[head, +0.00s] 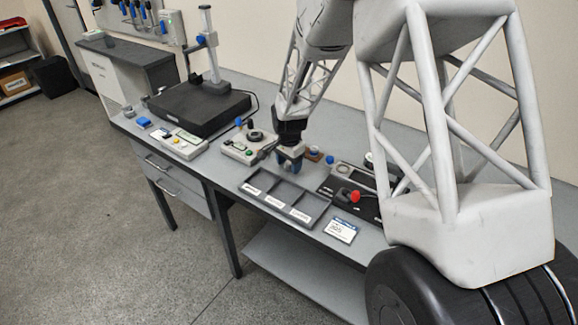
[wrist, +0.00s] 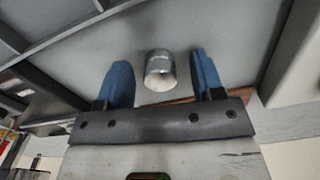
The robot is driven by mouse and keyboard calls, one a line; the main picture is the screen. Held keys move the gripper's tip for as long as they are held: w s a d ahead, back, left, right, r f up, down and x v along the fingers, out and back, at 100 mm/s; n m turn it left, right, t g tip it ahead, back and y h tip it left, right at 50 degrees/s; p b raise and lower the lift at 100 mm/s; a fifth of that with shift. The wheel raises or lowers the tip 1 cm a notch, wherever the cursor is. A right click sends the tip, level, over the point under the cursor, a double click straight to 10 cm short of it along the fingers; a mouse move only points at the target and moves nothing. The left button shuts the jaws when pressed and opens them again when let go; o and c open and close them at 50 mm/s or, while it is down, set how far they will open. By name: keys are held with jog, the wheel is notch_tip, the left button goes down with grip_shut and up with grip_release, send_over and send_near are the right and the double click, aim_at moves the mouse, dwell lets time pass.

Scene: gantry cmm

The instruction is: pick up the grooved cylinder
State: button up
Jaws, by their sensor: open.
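The cylinder (wrist: 159,72) is a small silvery metal piece in the wrist view. It sits on the grey surface between the two blue fingers of my gripper (wrist: 161,64), with a visible gap on each side. Its grooves are too small to make out clearly. In the head view my gripper (head: 289,163) points down just behind the compartment tray. I cannot pick out the cylinder in the head view; the gripper likely hides it. The fingers are spread and hold nothing.
A dark tray with labelled compartments (head: 262,203) lies in front of my gripper. A red knob (head: 354,196) and a white card (head: 341,230) are further right.

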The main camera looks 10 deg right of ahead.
aim_at(289, 163)
jog(key=c, duration=1)
jog(key=shift+r, duration=0.1)
jog(key=shift+r, duration=0.8)
notch_tip(289, 163, up, 2)
jog(key=shift+s, duration=0.1)
jog(key=s, duration=0.5)
jog(key=s+r, duration=0.1)
jog(key=s, duration=0.9)
jog(key=shift+s+d+r, duration=0.15)
jog(key=shift+s+d, duration=0.25)
